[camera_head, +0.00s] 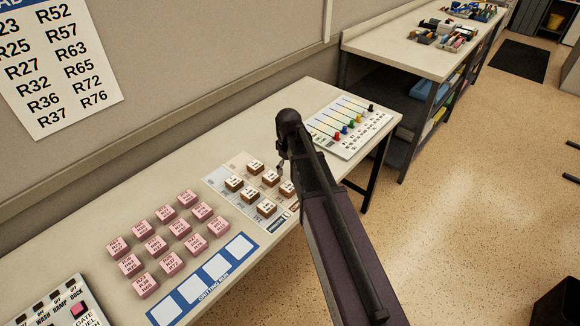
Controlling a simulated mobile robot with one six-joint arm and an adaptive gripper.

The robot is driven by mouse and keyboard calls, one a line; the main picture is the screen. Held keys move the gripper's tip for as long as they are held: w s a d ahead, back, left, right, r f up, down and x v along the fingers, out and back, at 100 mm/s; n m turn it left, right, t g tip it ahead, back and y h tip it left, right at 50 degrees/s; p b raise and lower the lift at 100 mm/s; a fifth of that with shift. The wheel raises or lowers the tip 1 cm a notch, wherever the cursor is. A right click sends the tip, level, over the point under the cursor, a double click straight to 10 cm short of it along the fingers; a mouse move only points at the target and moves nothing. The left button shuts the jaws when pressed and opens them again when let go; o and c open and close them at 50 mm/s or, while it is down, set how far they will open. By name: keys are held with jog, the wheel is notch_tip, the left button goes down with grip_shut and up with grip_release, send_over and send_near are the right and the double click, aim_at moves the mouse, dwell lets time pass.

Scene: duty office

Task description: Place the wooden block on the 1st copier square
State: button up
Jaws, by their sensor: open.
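Several small wooden blocks with white printed tops, one of them here (250,194), stand in rows on a pale printed sheet (218,179) on the long table. I cannot read their tops, nor tell which block is meant. My gripper (281,167) is small and dark in this view, open, above or beside the far right blocks. My dark arm comes in from the lower right and hides the sheet's right side. I cannot make out a copier label, so I cannot tell which square is the 1st copier square.
Several pink lettered blocks (155,244) stand left of the sheet. A blue strip with white squares (204,283) lies along the front edge. A slider board with coloured knobs (350,125) is at the far end, and a button panel (62,310) at lower left.

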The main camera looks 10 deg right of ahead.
jog(key=shift+r+p, duration=0.65)
jog(key=shift+r, duration=0.3)
jog(key=s+m, duration=0.7)
jog(key=s, duration=0.9)
jog(key=shift+d, duration=0.25)
jog(key=shift+s, duration=0.1)
